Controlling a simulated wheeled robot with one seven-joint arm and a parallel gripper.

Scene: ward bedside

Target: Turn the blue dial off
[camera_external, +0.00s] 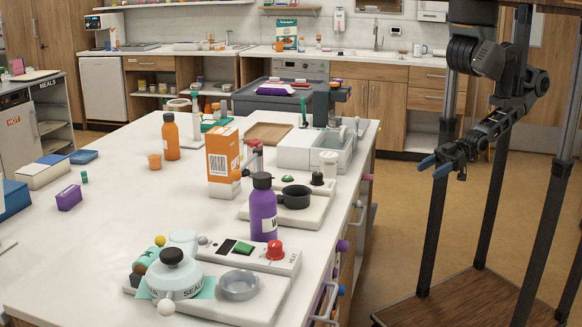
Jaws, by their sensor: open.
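A small blue knob (340,290), which may be the blue dial, sticks out from the front side of the white counter at its near right end. It is small here, and I cannot read its setting. My gripper (435,167) has blue fingertips and is open and empty. It hangs in the air over the open floor to the right of the counter, well apart from the knob.
On the same counter side are a purple knob (342,245) and a pink knob (367,177). A panel with a red knob (275,250), a purple bottle (263,210) and an orange carton (223,162) crowd the counter top (100,255). The floor (400,215) beside it is clear.

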